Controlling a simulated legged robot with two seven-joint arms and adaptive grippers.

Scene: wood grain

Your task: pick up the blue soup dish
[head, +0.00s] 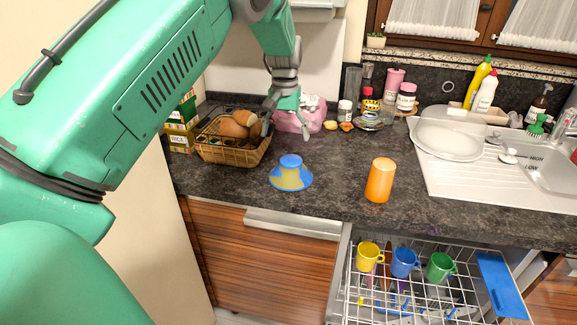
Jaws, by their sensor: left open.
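The blue soup dish (306,182) sits on the dark countertop, its wide blue rim at the bottom. A yellow band shows above the rim and a smaller blue top above that; I cannot tell whether these are separate stacked pieces. My left gripper (287,128) comes down from above with its fingers spread. It is empty, above and behind the dish and apart from it, in front of a pink container (291,121). My right gripper is not in view.
A wicker basket (228,153) with brown food stands left of the dish. An orange cup (380,180) stands to the right. Jars and bottles line the back; a sink (537,170) is at right. An open dishwasher rack (430,284) holds yellow, blue and green mugs below the counter.

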